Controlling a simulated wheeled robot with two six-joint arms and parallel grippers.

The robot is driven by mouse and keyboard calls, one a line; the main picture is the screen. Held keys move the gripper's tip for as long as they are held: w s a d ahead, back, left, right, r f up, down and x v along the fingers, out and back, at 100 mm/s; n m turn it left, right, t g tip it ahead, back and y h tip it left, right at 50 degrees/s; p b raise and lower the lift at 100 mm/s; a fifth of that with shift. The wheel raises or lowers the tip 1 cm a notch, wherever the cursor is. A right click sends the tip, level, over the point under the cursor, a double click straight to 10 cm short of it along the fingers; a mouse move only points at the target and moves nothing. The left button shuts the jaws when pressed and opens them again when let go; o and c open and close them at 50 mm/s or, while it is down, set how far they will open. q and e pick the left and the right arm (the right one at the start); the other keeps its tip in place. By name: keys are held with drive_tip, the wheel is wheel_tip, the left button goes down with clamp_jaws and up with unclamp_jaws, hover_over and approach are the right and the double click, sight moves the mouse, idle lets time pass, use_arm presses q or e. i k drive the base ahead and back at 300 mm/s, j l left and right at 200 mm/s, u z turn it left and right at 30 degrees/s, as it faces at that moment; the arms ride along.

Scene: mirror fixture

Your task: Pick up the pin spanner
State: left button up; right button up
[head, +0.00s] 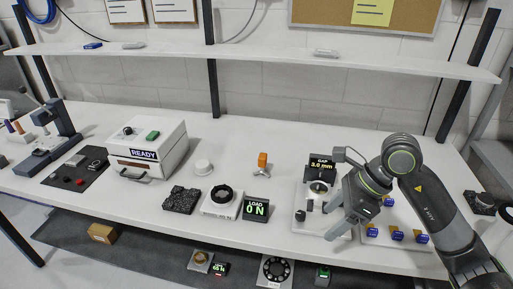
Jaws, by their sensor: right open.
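An orange-handled tool with a grey pronged foot, which looks like the pin spanner (262,161), stands upright on the white bench, right of centre. My right gripper (338,216) is open, to the right of and nearer than this tool. It is over the white fixture plate (300,222), clear of the tool. The gripper and arm hide part of the plate. My left gripper is not in view.
A gauge display reading "GAP 3.0 mm" (320,167) stands behind the plate. A "LOAD 0 N" display (256,208) and a black ring on a white base (220,203) stand left. Blue-and-orange items (397,234) lie right. Bench around the tool is clear.

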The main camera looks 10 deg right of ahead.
sight(262, 159)
drive_tip(key=i, duration=1.3)
